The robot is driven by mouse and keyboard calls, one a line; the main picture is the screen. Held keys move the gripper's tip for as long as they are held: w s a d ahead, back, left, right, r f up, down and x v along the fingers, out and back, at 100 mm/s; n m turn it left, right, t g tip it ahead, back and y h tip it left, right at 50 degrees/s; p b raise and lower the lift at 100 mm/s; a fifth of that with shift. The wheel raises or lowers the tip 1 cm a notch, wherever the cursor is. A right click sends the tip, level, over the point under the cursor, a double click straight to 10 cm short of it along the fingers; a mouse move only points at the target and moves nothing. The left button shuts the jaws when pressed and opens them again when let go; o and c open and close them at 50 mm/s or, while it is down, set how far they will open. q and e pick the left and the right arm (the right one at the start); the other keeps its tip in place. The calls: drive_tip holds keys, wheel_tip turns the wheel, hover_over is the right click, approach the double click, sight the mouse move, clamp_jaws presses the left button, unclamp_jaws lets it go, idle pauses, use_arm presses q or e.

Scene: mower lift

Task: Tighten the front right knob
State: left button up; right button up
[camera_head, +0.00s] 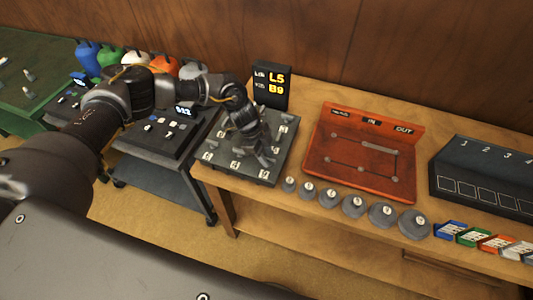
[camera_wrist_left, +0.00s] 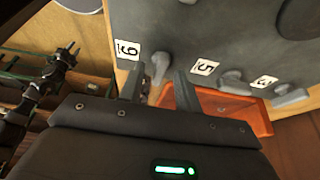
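A dark plate (camera_head: 240,171) with several small grey levers or knobs and white number labels lies on the wooden bench. My left gripper (camera_head: 267,158) is over its right side, near the front right corner. In the left wrist view my left gripper's (camera_wrist_left: 158,78) two fingers stand apart, one on each side of a grey knob (camera_wrist_left: 161,60). I cannot tell whether they touch it. The label beside it looks like a 6 or 9 (camera_wrist_left: 128,49). Two more knobs (camera_wrist_left: 234,82) sit by labels 5 and 3. The front right knob is hard to make out under the gripper in the head view. My right gripper is not in view.
A black display (camera_head: 271,86) reading L5 and B9 stands behind the plate. An orange tray (camera_head: 350,150) is to its right, with several grey weights (camera_head: 354,205) in front. A dark numbered box (camera_head: 485,170) is at far right. A dark cart (camera_head: 165,175) stands at left.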

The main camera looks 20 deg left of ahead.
use_arm(q)
clamp_jaws()
